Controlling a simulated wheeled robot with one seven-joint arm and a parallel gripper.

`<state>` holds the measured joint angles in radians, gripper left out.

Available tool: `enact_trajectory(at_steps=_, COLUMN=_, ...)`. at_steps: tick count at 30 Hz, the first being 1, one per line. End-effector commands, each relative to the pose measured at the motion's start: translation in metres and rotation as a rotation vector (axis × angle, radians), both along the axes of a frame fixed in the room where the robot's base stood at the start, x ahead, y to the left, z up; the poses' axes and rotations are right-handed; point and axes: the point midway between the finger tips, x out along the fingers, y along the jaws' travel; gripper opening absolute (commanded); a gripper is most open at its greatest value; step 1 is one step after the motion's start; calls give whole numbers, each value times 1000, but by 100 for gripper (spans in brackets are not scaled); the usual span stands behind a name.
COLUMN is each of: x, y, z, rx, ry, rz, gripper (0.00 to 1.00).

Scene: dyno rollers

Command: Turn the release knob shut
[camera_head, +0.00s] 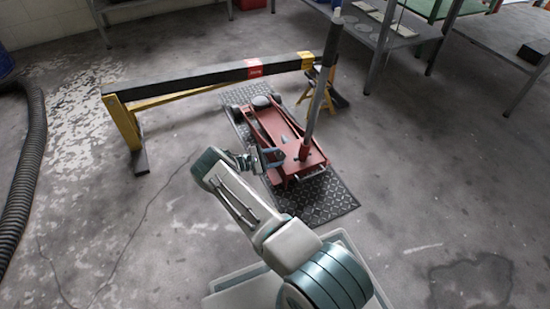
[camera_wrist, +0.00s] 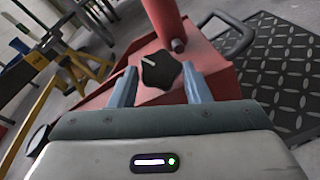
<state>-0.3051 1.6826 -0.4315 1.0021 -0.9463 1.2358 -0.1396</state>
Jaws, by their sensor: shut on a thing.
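The release knob (camera_wrist: 160,70) is a dark, lobed knob with a pale line on its face, in the middle of the wrist view. It sits on the red floor jack (camera_head: 297,160), near the foot of the jack's handle (camera_head: 317,112). My gripper (camera_wrist: 161,76) has its two blue-grey fingers on either side of the knob and is shut on it. In the head view my gripper (camera_head: 262,160) is at the left side of the jack's near end. The knob is too small or hidden to make out there.
The jack stands on a dark tread-plate mat (camera_head: 325,199). A black beam (camera_head: 215,76) on yellow stands crosses behind it. A ribbed hose (camera_head: 30,160) lies at the left. Metal shelving (camera_head: 400,32) stands at the back right. The floor at the right is clear.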

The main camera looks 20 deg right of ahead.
Motion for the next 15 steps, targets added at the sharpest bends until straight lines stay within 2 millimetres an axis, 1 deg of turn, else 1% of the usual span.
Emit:
enact_trajectory(at_steps=11, x=0, y=1, z=-1, rx=4, ry=-2, rz=-2, gripper=20)
enact_trajectory(at_steps=12, x=0, y=1, z=-1, rx=4, ry=-2, rz=-2, gripper=49)
enact_trajectory(at_steps=14, x=0, y=1, z=-1, rx=4, ry=-2, rz=-2, gripper=65)
enact_trajectory(at_steps=15, x=0, y=1, z=-1, rx=3, ry=-2, rz=-2, gripper=65)
